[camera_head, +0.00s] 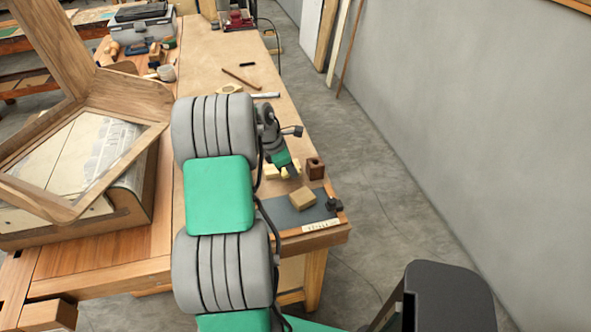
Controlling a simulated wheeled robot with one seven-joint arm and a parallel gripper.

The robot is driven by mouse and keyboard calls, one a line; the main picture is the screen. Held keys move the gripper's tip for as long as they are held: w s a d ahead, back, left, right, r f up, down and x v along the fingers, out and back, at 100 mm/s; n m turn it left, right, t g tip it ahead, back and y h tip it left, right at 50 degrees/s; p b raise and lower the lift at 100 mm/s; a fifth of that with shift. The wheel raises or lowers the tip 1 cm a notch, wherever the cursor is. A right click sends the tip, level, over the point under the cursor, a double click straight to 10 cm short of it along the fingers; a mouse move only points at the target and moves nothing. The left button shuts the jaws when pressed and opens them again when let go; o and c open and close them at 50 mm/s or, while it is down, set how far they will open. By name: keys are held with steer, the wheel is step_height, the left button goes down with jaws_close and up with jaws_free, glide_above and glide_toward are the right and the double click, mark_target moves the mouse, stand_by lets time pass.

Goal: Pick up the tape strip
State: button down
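I cannot clearly pick out the tape strip. A pale strip with dark marks (320,225) lies along the near edge of the dark mat (291,216) at the bench's right front; whether it is tape or a label is unclear. My gripper (285,173) points down over the bench, just beyond the mat and the tan block (302,199) on it. Small yellowish pieces show around its tip. The fingers are too small and partly covered to show whether they are open or hold anything.
A brown block with a hole (315,168) stands right of my gripper. A wooden frame (130,105) over a printed panel fills the left. A pale bar (265,95), a stick (238,78) and a grey toolbox (145,28) lie farther back. The bench's far middle is mostly clear.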

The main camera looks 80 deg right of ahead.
steer(key=shift+r, duration=0.25)
step_height(320, 180, up, 2)
steer(key=shift+d+r+b, duration=0.1)
steer(key=shift+r+b, duration=0.05)
steer(key=shift+b, duration=0.45)
steer(key=s+a+r, duration=0.3)
steer(key=a+r, duration=0.8)
steer(key=a, duration=0.3)
steer(key=shift+r, duration=0.15)
steer(key=shift+r+p, duration=1)
steer(key=shift+p, duration=0.1)
steer(key=shift+s+r+p, duration=0.1)
steer(key=shift+r+p, duration=0.85)
steer(key=shift+p, duration=0.25)
